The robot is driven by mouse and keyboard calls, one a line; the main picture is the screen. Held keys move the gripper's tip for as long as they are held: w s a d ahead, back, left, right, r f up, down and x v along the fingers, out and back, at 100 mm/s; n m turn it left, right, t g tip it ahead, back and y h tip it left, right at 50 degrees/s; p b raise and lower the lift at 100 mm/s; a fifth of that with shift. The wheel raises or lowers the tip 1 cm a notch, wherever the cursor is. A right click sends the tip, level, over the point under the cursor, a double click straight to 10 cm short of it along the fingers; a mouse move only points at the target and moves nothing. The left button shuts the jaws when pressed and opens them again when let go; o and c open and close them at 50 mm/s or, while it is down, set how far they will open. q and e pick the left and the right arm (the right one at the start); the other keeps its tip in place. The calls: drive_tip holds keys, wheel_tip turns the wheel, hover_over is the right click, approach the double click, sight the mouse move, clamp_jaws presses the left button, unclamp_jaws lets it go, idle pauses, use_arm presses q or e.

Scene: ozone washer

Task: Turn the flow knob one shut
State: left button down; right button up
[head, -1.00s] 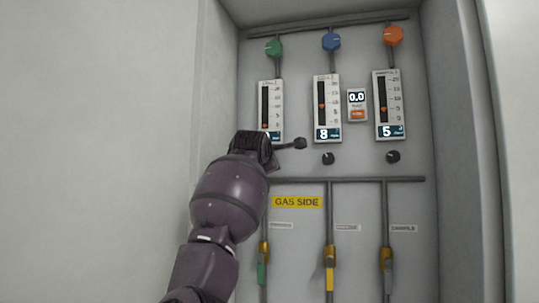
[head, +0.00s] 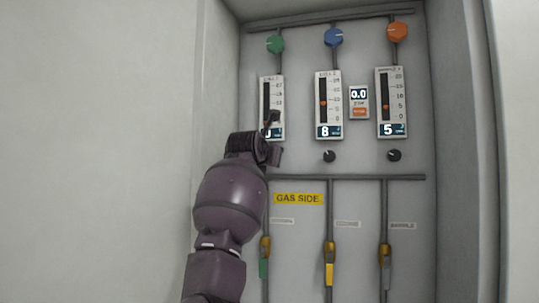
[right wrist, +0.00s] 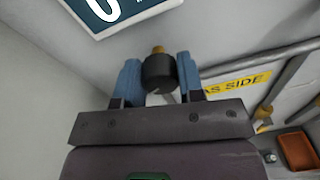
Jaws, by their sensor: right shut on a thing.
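My right gripper (head: 273,140) is at the leftmost flow meter (head: 271,98) on the cabinet's back panel, covering the place below it. In the right wrist view its two blue fingers stand on either side of a black knob (right wrist: 158,74) with a brass stem, and are shut on it. This is flow knob one; the head view hides it behind the gripper. The display (right wrist: 108,12) above it shows a 0, partly cut off. The head view also shows a partly covered 0 on that meter. My left gripper is not in view.
The middle meter (head: 328,104) reads 8 and the right meter (head: 391,102) reads 5, each with a black knob below. Green, blue and orange knobs sit above. Below are pipes, a yellow GAS SIDE label (head: 298,198) and several valves. The cabinet's left wall is close to my arm.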

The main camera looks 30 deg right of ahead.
drive_tip(key=n, duration=0.3)
drive_tip(key=shift+h+p, duration=0.3)
drive_tip(key=shift+p, duration=0.1)
drive_tip(key=shift+n, duration=0.6)
drive_tip(key=o, duration=0.9)
drive_tip(key=shift+a, duration=0.1)
